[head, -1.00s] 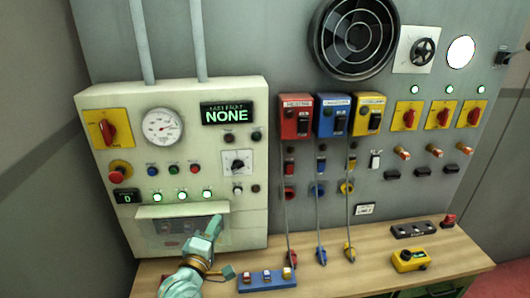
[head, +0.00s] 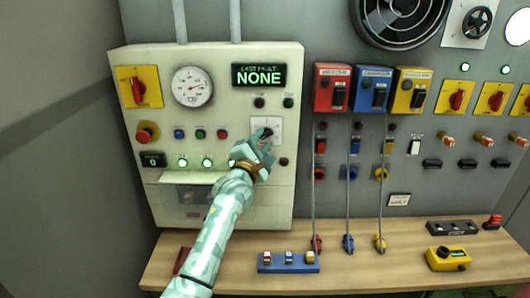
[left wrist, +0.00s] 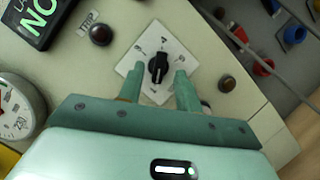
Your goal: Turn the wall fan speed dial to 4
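The dial (left wrist: 158,68) is a black knob on a white square plate (left wrist: 143,85) with numerals around it. In the left wrist view the knob sits between my left gripper's fingers (left wrist: 159,73). The fingers are open, one on each side, and I cannot tell whether they touch it. The knob's setting is too small to read surely. In the head view my left gripper (head: 263,139) is at the plate (head: 276,124) on the cream panel and hides most of the knob. The wall fan (head: 402,14) is at the top. My right gripper is not in view.
The cream panel (head: 225,66) also bears a round gauge (head: 192,87), a "NONE" display (head: 259,75), a small "0" display (head: 153,159), buttons and lit green lamps. Coloured switch boxes (head: 332,90) are to the right. A wooden bench (head: 215,262) with small devices stands below.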

